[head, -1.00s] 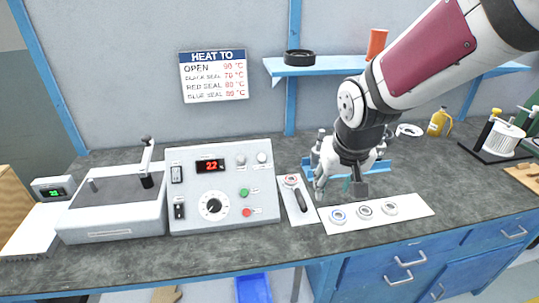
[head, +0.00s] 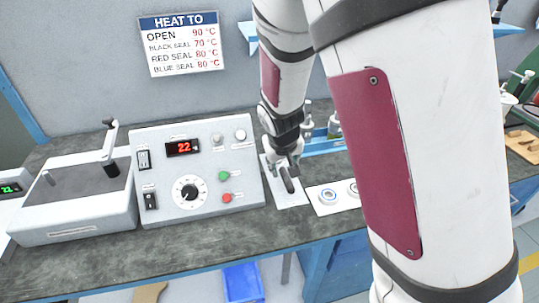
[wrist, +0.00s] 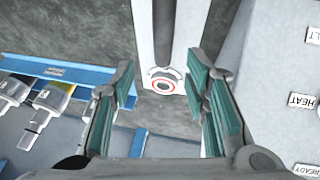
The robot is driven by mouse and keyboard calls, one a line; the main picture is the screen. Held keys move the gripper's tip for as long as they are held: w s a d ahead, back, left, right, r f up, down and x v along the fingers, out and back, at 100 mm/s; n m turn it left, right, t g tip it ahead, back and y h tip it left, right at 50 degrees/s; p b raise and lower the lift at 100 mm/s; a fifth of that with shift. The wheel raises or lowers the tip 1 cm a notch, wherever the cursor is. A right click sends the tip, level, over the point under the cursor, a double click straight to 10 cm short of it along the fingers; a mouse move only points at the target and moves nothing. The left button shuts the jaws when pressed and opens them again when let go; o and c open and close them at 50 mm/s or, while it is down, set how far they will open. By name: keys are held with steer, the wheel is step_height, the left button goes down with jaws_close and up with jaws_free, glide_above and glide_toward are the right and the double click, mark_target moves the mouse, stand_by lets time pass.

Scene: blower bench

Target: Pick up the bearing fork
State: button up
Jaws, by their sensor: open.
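The bearing fork (head: 288,182) lies on a white mat (head: 300,200) just right of the control box. I take it to be the tool with the dark handle. In the wrist view its dark handle (wrist: 178,25) runs down from the top edge, and a red-ringed bearing (wrist: 162,86) shows at its near end. My gripper (head: 284,162) is over the far part of this mat, pointing down. In the wrist view its green-padded fingers (wrist: 163,78) stand apart on either side of the bearing, with nothing held. Whether they touch the fork cannot be told.
The control box (head: 195,170) with a red display stands close on the left, a heater unit (head: 75,205) beyond it. A second white mat with ringed bearings (head: 328,196) lies to the right. A blue rack (head: 325,147) stands behind. My arm hides much of the right side.

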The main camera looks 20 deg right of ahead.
mark_target(284, 171)
steer(key=shift+a+b+x, duration=0.1)
steer(key=shift+b+x, duration=0.2)
steer(key=shift+x, duration=1.15)
steer(key=shift+a+b+x, duration=0.15)
steer(key=shift+b+x, duration=0.1)
steer(key=shift+x, duration=1.25)
steer(key=shift+c, duration=0.4)
jaws_close()
